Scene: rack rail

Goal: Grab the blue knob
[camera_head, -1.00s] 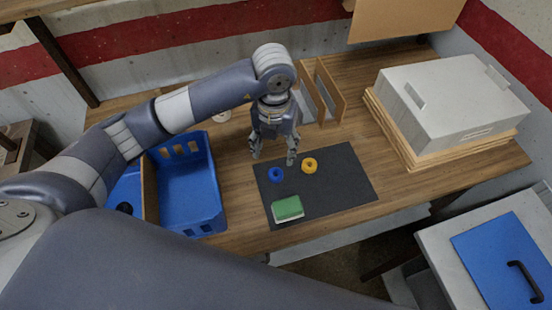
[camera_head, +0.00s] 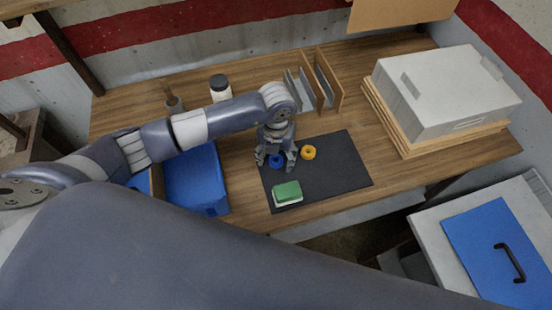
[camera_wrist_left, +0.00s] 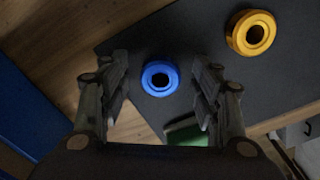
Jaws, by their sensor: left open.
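The blue knob (camera_head: 276,161) is a ring shape on the dark mat (camera_head: 335,172). My left gripper (camera_head: 276,164) is above it with its fingers spread to either side and pointing down. In the left wrist view the blue knob (camera_wrist_left: 159,78) lies between the open fingertips (camera_wrist_left: 160,74), apart from both. I cannot tell the exact height of the fingertips over the mat. My right gripper is not in view.
A yellow ring (camera_head: 308,153) sits to the right of the blue knob. A green and white block (camera_head: 287,193) lies near the mat's front edge. A blue crate (camera_head: 197,180) stands to the left. Upright wooden dividers (camera_head: 328,80) stand behind. The mat's right side is clear.

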